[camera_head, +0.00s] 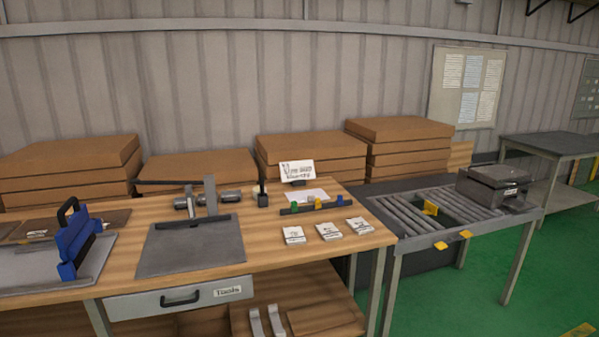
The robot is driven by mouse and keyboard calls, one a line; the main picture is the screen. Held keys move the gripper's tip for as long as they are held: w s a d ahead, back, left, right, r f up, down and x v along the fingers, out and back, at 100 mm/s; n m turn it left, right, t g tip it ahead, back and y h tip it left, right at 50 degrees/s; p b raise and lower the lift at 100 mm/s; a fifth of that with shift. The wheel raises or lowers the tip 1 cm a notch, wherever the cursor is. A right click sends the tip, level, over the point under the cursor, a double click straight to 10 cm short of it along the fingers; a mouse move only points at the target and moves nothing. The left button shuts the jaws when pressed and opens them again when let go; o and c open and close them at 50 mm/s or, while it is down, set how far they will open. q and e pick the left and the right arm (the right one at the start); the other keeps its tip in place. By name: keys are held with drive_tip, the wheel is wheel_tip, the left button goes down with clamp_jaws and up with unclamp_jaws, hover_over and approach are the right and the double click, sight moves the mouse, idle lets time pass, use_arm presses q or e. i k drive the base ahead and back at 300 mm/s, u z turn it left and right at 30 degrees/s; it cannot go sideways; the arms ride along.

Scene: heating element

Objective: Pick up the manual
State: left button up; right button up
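I cannot tell for certain which thing is the manual. A white sign with handwriting-like black print (297,171) stands tilted at the back right of the wooden workbench (120,262); its words are too small to read surely. A flat white sheet (306,196) lies just in front of it. Three small white printed cards lie near the bench's right front: a left one (293,235), a middle one (329,231) and a right one (359,225). Neither my left nor my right gripper shows in this view.
A blue device (75,245) and a grey mat (190,248) occupy the bench's left and middle. A strip with coloured knobs (318,205) lies behind the cards. A roller conveyor (410,213) with a dark box (493,185) adjoins right. Green floor is open at right.

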sight(361, 226)
drive_tip(key=i, duration=0.9)
drive_tip(key=u, duration=0.2)
drive_tip(key=k, duration=0.95)
drive_tip(key=z, duration=0.2)
drive_tip(key=i, duration=0.95)
drive_tip(key=u, duration=0.05)
